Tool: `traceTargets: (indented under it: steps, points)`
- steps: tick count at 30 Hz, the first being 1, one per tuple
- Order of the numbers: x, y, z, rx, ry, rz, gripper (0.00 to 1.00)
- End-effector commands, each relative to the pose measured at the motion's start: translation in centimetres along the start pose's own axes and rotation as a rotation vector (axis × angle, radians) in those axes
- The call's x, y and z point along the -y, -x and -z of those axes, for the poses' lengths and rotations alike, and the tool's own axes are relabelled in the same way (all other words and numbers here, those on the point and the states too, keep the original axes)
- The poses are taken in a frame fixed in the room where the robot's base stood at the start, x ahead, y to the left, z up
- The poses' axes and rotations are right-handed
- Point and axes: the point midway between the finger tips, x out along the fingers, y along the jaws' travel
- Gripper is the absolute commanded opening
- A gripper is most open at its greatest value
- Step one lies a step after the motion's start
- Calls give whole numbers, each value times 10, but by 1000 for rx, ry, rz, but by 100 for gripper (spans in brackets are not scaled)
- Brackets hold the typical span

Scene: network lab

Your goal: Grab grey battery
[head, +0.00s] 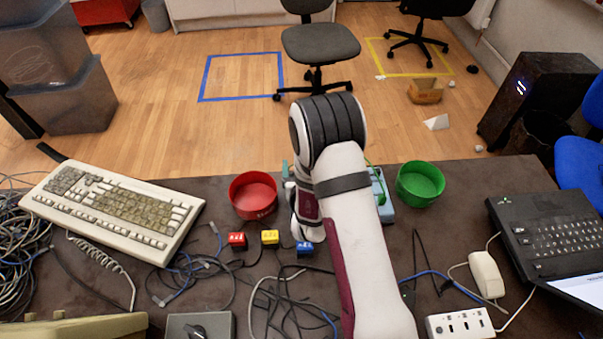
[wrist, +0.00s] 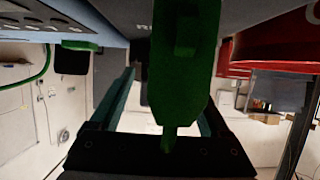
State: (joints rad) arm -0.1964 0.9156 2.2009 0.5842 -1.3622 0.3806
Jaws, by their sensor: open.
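No grey battery can be made out for certain in either view. In the wrist view a grey surface (wrist: 255,14) with faint lettering fills the top edge; I cannot tell whether it is the battery. My gripper (wrist: 170,90) is open, its teal fingers apart at left and right. A dark green object (wrist: 185,60) stands in front of or between the fingers; I cannot tell whether they touch it. In the head view my arm hides most of the gripper and part of a light blue device (head: 386,205).
A red bowl (head: 253,196) and a green bowl (head: 420,184) stand either side of my arm. Cables, a keyboard (head: 112,212), a laptop (head: 555,240) and a mouse (head: 486,274) crowd the table.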

Motion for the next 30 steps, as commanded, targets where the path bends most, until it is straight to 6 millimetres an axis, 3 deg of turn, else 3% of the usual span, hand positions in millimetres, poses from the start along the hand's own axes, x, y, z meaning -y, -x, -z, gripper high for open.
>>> traceTargets:
  steps: [8,21,30]
  points:
    - [0,-6,0,0,1,0,78]
    - [0,-6,0,0,1,0,0]
    - [0,-6,1,-1,1,1,0]
